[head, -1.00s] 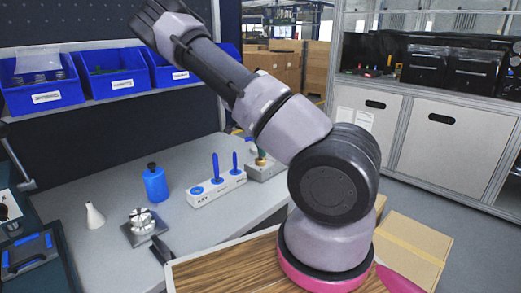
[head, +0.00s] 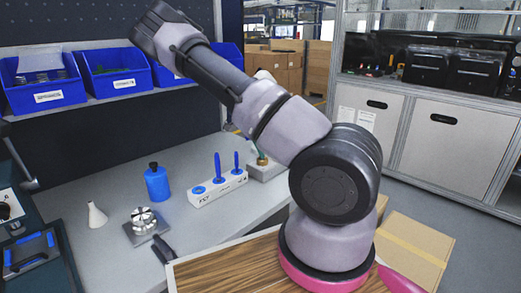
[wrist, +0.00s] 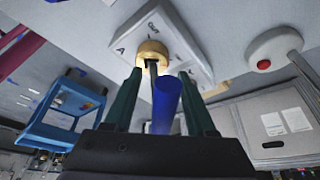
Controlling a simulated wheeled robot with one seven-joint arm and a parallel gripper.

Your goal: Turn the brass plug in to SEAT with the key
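The brass plug (wrist: 152,51) is a round gold piece on the lettered face of a pale grey housing (wrist: 187,45) in the wrist view. In the head view the housing (head: 268,172) stands on the bench, partly behind my arm. My gripper (wrist: 160,82) has dark green fingers on both sides of the key's blue handle (wrist: 167,105) and appears shut on it, though a narrow gap shows at the left. A dark shank (wrist: 153,72) reaches the plug; its depth in the plug is hidden. The letters are too partial to read the plug's setting.
A white key stand (head: 218,188) with upright blue pieces is left of the housing. A blue bottle (head: 157,184), a white cone (head: 96,215) and a metal fixture (head: 145,225) share the bench. A white unit with a red button (wrist: 274,50) is right in the wrist view.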

